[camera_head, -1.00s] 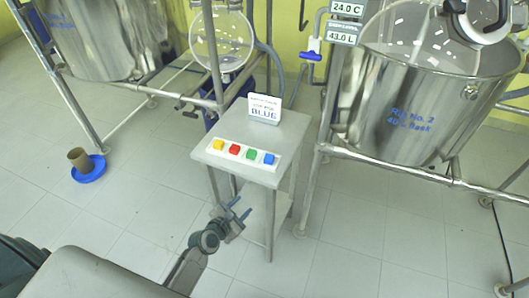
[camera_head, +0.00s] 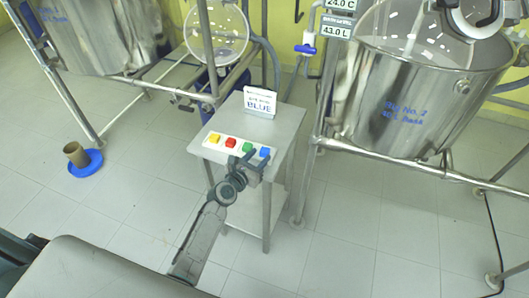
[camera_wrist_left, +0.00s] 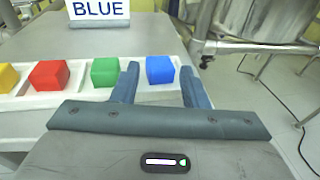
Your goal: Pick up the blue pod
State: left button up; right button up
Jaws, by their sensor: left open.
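The blue pod (camera_head: 264,152) is a small blue cube at the right end of a white tray (camera_head: 212,147) on a small metal table. In the left wrist view the blue pod (camera_wrist_left: 160,69) shows just beyond and between the two fingertips. My left gripper (camera_head: 257,160) is open and empty at the table's front edge, close to the pod. It also shows in the left wrist view (camera_wrist_left: 158,82), with the green cube (camera_wrist_left: 105,72) just left of its left finger. My right gripper is not in view.
Red (camera_head: 230,142) and yellow (camera_head: 214,138) cubes share the tray. A sign reading BLUE (camera_head: 260,102) stands behind it on the table (camera_head: 285,125). A steel reactor (camera_head: 415,100) on a pipe frame stands at right. A blue dish (camera_head: 86,165) lies on the floor at left.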

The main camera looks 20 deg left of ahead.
pick_arm(q)
jog(key=shift+x, duration=1.15)
jog(key=shift+f, duration=0.1)
jog(key=shift+s, duration=0.1)
jog(key=c, duration=0.7)
